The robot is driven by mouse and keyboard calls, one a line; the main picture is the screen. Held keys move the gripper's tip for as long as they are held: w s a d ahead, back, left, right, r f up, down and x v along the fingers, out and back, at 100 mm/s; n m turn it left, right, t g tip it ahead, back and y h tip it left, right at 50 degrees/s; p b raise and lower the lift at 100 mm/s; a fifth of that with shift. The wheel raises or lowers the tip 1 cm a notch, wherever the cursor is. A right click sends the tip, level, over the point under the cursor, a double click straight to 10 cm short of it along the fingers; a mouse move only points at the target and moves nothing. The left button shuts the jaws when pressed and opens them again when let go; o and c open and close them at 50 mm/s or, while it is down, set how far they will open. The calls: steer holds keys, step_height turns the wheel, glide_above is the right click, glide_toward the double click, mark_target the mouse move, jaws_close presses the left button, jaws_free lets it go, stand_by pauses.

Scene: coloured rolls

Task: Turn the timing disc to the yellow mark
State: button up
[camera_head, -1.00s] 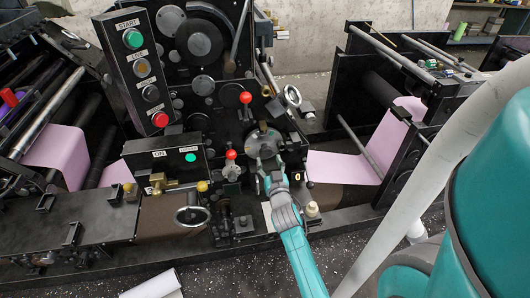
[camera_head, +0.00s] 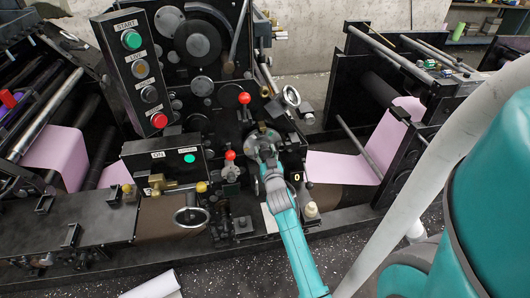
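The timing disc (camera_head: 263,133) is a round dark grey plate on the black machine front, right of centre. My gripper (camera_head: 266,155) is at the lower part of the disc and covers some of it, with my teal arm coming up from below. I cannot tell whether the fingers touch the disc or grip it, nor how far apart they are. No yellow mark on the disc can be made out at this size.
A red-knobbed lever (camera_head: 231,156) stands close on the left and another red knob (camera_head: 245,98) above. A handwheel (camera_head: 292,96) is at upper right. A cream bottle-like piece (camera_head: 311,210) stands right of my arm. Pink web (camera_head: 345,168) runs at the right.

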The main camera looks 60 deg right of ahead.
jaws_close()
steer(key=m, duration=0.4)
steer(key=shift+s+m, duration=0.1)
steer(key=shift+m, duration=0.3)
steer(key=m, duration=0.4)
steer(key=shift+d+f, duration=0.1)
steer(key=m, duration=0.5)
steer(key=shift+s+f, duration=0.1)
steer(key=shift+f+m, duration=0.1)
steer(key=shift+m, duration=2)
